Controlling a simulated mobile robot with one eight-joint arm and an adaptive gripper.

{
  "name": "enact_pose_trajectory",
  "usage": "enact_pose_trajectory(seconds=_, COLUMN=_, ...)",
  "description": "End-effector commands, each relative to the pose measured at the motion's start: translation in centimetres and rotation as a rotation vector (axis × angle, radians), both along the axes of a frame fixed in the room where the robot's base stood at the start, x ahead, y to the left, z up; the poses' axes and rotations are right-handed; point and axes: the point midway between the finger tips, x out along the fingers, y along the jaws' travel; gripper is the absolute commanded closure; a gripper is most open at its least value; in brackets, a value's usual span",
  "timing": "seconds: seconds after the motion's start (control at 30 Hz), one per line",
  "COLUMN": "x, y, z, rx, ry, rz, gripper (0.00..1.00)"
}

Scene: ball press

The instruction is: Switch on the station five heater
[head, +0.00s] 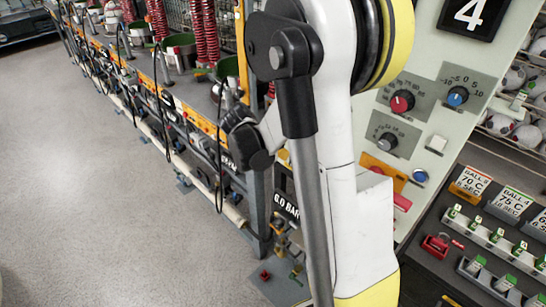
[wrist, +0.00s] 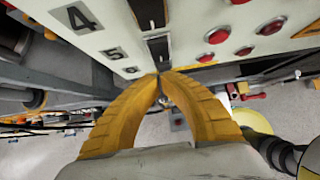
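The light panel in the wrist view has number plates 4 (wrist: 77,18), 5 (wrist: 113,53) and 6 (wrist: 131,69) in a row going away from me. A dark switch (wrist: 158,48) with a pale lever sits beside the 5, and another switch (wrist: 148,12) is nearer, beside the 4. My gripper (wrist: 160,74) has its yellow fingers brought together at the tips, with nothing visible between them. The tips appear near the row of the 6, just past the five switch; I cannot tell whether they touch the panel. In the head view my arm hides the gripper.
Red round buttons or lamps (wrist: 218,37) line the panel right of the switches. In the head view, a station panel (head: 440,60) with knobs and a 4 sign stands right of my arm. A workbench (head: 206,122) with red coiled hoses runs along the left. Grey floor (head: 90,190) is clear.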

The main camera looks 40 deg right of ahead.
Motion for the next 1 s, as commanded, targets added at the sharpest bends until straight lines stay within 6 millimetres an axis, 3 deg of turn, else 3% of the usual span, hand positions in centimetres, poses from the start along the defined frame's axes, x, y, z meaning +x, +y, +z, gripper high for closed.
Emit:
enact_pose_trajectory(seconds=0.13, x=0.1, y=-1.2, z=-0.1, rx=0.0, ry=0.0, rz=0.0, gripper=1.0)
enact_pose_trajectory(seconds=0.53, x=0.1, y=-1.5, z=-0.2, rx=0.0, ry=-0.001, rz=0.001, gripper=1.0)
enact_pose_trajectory(seconds=0.67, x=0.2, y=-2.5, z=-0.9, rx=0.0, ry=0.0, rz=-0.001, gripper=1.0)
enact_pose_trajectory(seconds=1.0, x=0.2, y=-2.3, z=-0.3, rx=0.0, ry=0.0, rz=0.001, gripper=1.0)
